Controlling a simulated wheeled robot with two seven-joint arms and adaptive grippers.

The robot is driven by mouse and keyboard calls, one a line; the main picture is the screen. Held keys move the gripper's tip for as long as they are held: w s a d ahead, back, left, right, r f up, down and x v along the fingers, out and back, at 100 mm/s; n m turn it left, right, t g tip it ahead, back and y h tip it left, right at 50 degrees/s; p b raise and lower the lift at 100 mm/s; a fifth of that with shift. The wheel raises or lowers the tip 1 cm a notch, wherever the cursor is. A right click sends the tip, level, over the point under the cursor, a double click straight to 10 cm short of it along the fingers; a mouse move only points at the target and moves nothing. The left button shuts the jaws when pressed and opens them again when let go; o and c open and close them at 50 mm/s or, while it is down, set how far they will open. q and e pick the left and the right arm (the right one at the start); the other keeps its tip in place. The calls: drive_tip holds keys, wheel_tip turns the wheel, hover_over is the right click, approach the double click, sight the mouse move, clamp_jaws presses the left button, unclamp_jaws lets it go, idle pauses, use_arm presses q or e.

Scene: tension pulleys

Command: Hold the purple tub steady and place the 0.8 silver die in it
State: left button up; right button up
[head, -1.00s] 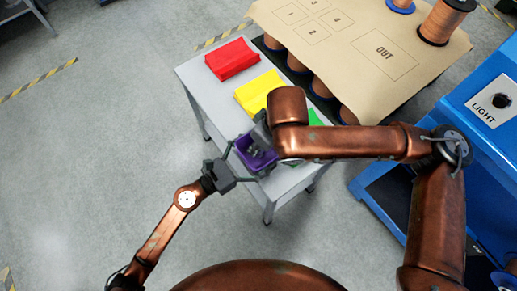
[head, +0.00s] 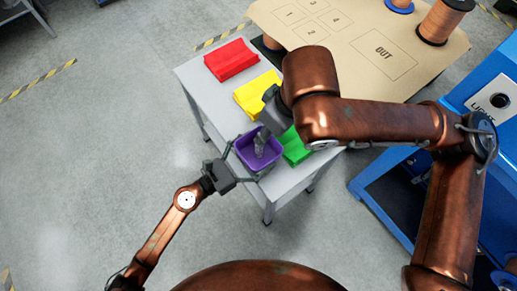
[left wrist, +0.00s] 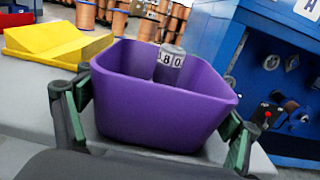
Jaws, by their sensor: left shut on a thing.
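The purple tub (head: 247,158) stands at the near edge of the light grey table, and it fills the middle of the left wrist view (left wrist: 160,115). My left gripper (head: 238,163) is shut on the tub, with a finger against either side of it. The silver die (head: 260,143) is inside the tub; in the left wrist view the die (left wrist: 170,62) stands roughly upright, its marking reading about "80", its base hidden by the tub wall. My right gripper (head: 274,112) is just beyond and above the tub, apart from the die; its fingers are mostly hidden.
A tan board marked OUT (head: 383,52) lies behind. A blue machine (head: 390,175) stands at the right. Floor at left is clear.

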use_arm(q)
drive_tip(key=o, duration=1.2)
drive_tip(key=shift+a, duration=0.1)
drive_tip(key=v, duration=1.2)
